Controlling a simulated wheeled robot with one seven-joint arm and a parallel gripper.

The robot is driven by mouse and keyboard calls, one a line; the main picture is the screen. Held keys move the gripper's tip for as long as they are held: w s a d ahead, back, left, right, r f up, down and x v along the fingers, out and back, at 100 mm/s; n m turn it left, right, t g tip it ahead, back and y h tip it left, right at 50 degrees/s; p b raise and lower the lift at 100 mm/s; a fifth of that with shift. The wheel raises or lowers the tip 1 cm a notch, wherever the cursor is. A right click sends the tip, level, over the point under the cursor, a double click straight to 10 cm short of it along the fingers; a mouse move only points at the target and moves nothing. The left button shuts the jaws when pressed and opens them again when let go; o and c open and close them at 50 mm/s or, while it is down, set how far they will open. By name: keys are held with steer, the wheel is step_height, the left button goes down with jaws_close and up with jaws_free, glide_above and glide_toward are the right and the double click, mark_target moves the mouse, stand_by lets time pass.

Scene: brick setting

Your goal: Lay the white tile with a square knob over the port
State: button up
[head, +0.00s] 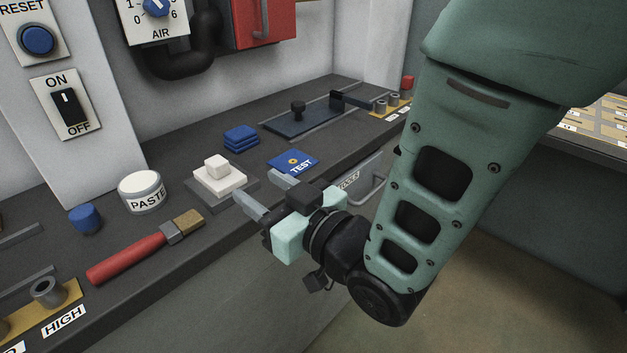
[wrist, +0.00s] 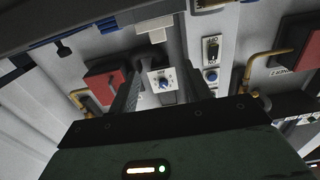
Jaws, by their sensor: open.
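The white tile with a square knob (head: 215,180) lies on a dark grey square base on the bench, knob up. It also shows, upside down, at the top of the wrist view (wrist: 154,24). A blue plate marked TEST (head: 300,167) with a small orange-ringed spot, which looks like the port, lies to its right, uncovered. My gripper (head: 264,192) is open and empty, in front of and to the right of the white tile, apart from it. Its fingers point toward the wall and partly overlap the view of the bench edge.
Stacked blue tiles (head: 241,138) lie behind the white tile. A PASTE jar (head: 142,190), a blue knob-like piece (head: 86,218) and a red-handled brush (head: 130,258) stand or lie to the left. A dark slide plate with a black knob (head: 299,117) is at the back right.

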steer(key=s+d+f+m+g+h, duration=0.1)
steer(key=d+f+m+g+h, duration=0.1)
steer(key=d+f+g+h, duration=0.35)
steer(key=s+d+r+g+h, duration=0.2)
steer(key=s+d+g+h, duration=0.4)
steer(key=s+d, duration=0.7)
steer(key=d+h, duration=0.1)
steer(key=d, duration=0.3)
steer(key=shift+s+d+r+h, duration=0.15)
steer(key=shift+s+h, duration=0.2)
steer(key=shift+s, duration=0.05)
steer(key=shift+r, duration=0.1)
step_height(320, 180, up, 12)
steer(key=p, duration=1.2)
